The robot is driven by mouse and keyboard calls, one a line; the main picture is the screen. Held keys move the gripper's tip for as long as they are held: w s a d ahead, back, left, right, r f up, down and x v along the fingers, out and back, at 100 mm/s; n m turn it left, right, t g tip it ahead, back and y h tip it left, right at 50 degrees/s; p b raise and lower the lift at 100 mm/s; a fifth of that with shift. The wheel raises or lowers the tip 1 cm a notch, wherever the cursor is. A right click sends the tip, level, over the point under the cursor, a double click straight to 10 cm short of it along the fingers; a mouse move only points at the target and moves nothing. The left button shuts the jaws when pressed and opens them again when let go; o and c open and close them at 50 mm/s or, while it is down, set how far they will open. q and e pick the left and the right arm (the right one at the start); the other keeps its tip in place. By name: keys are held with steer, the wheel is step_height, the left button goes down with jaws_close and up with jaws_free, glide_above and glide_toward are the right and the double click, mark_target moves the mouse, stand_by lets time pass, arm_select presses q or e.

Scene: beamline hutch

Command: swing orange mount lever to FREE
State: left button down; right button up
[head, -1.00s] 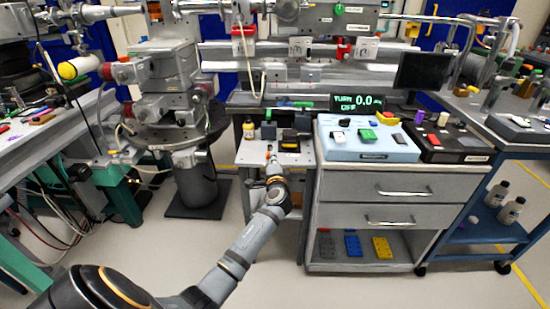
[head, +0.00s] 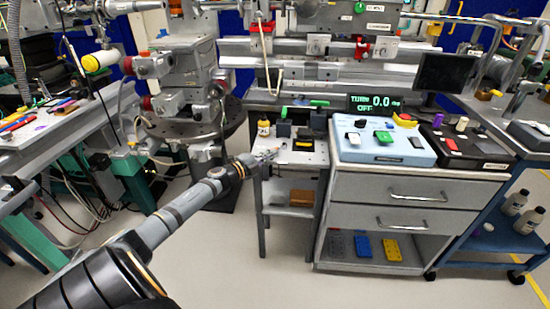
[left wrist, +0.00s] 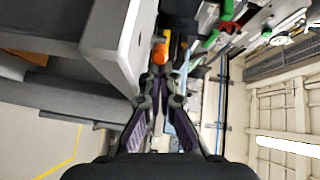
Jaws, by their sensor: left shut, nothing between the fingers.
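The left wrist view shows a small orange part (left wrist: 160,53) just beyond the fingertips, beside the grey edge of a stand; I take it for the lever's end, though its pivot and marks are hidden. My left gripper (left wrist: 157,82) is shut and empty, pointing at it; I cannot tell whether they touch. In the head view my left gripper (head: 270,155) reaches from the left to the front left edge of the small grey stand top (head: 312,158). The orange lever cannot be made out there. My right gripper is not in view.
A yellow bottle (head: 263,128) and dark blocks (head: 303,140) stand on the small stand behind my gripper. A green handle (head: 318,103) lies behind them. To the right is a drawer cabinet (head: 395,190) with a pale blue control box (head: 385,157). The floor in front is clear.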

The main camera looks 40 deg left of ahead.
arm_select(q)
steer(key=shift+w+a+r, duration=0.1)
steer(key=shift+a, duration=0.65)
steer(key=shift+w+a, duration=0.1)
steer(key=shift+a, duration=0.45)
